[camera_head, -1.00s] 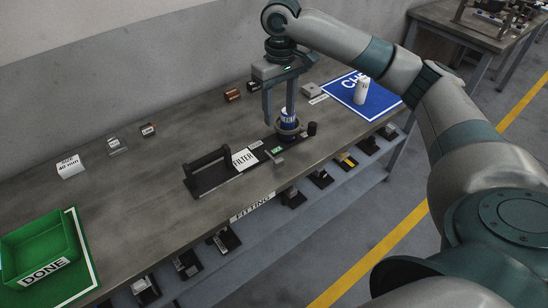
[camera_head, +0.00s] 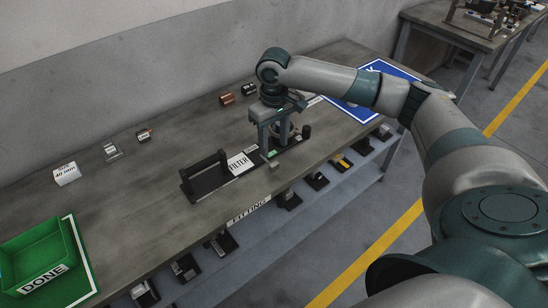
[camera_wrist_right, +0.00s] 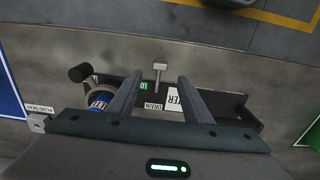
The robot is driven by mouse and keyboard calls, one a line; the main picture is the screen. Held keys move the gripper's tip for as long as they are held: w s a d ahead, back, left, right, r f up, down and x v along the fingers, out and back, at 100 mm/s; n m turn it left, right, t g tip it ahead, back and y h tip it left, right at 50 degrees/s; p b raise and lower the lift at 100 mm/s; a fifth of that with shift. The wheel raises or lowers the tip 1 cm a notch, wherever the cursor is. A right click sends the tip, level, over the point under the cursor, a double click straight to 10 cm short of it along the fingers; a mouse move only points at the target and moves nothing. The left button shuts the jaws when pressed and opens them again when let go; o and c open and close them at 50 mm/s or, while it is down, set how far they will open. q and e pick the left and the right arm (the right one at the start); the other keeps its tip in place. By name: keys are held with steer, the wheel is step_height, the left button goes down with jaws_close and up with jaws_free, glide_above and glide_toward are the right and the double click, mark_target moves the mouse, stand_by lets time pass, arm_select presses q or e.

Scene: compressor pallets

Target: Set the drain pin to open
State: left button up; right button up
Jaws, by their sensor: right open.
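The filter fixture is a dark base plate (camera_head: 207,182) on the bench, with a black handle and a white FILTER label. The drain pin (camera_wrist_right: 160,68) is a small grey T-shaped piece at the plate's bench-front edge; it also shows in the head view (camera_head: 275,165). A green tag (camera_wrist_right: 143,86), too small to read surely, and a DRAIN label (camera_wrist_right: 152,106) sit beside it. My right gripper (camera_wrist_right: 158,78) is open and empty, pointing down, its fingers either side of the pin's line; in the head view it hides part of the fixture. My left gripper is out of view.
A blue-labelled filter can (camera_wrist_right: 98,98) stands in a ring on the fixture, beside a black knob (camera_wrist_right: 81,73). A green DONE tray (camera_head: 38,252) is at the left. Small blocks lie along the back. The bench front is clear.

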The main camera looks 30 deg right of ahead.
mark_target(274, 164)
step_height(274, 164, down, 8)
steer(key=shift+r+p, duration=0.2)
steer(key=shift+p, duration=0.35)
steer(key=shift+c, duration=0.3)
jaws_close()
steer(key=shift+s+r+p, duration=0.2)
steer(key=shift+s+p, duration=0.3)
steer(key=shift+p, duration=0.65)
steer(key=shift+s, duration=0.15)
steer(key=shift+s+f, duration=0.1)
steer(key=shift+f, duration=0.05)
steer(key=shift+o, duration=0.3)
jaws_free()
